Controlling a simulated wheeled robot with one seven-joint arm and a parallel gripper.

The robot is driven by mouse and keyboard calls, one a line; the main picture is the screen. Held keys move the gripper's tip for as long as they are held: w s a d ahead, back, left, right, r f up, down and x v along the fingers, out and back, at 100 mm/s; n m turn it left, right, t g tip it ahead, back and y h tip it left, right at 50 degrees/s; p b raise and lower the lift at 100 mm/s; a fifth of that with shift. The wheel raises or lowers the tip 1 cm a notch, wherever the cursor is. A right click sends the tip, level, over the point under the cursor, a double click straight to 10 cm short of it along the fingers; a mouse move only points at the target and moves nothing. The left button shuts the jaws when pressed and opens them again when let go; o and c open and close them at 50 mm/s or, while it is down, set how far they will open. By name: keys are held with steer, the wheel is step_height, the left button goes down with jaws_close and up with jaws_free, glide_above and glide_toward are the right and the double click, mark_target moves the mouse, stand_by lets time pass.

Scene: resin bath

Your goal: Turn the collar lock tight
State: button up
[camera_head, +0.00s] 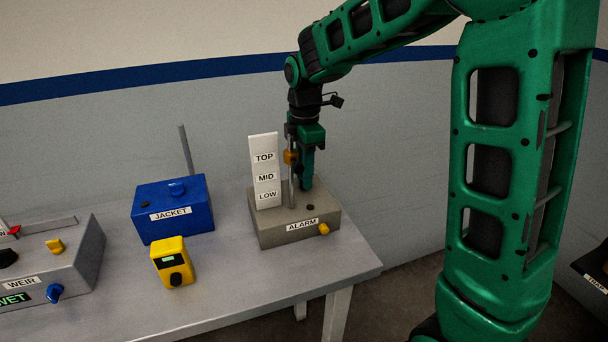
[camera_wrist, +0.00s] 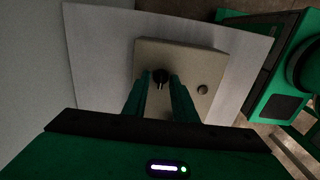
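A grey-beige box labelled ALARM (camera_head: 270,236) stands on the table's right end. A thin upright rod (camera_head: 291,194) rises from it beside a white plate marked TOP, MID and LOW (camera_head: 265,172). An orange collar (camera_head: 290,157) sits on the rod, at about the height of TOP. My gripper (camera_head: 306,170) points down beside the collar and partly hides that area. In the wrist view its two fingers (camera_wrist: 160,86) are apart, with a small dark round knob (camera_wrist: 161,75) between their tips. I cannot tell whether they touch it, or whether it is the collar's lock.
A blue JACKET box (camera_head: 172,217) with a rod behind it, a yellow meter (camera_head: 174,263) and a grey WEIR box (camera_head: 60,270) stand to the left. The ALARM box has a yellow knob (camera_head: 324,229) in front. Bare table (camera_head: 225,275) lies between.

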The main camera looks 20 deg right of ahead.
steer(key=shift+f, duration=0.2)
jaws_close()
steer(key=shift+m, duration=0.8)
steer(key=shift+r, duration=0.1)
jaws_free()
step_height(320, 180, up, 11)
steer(key=shift+f, duration=0.2)
steer(key=shift+w, duration=0.1)
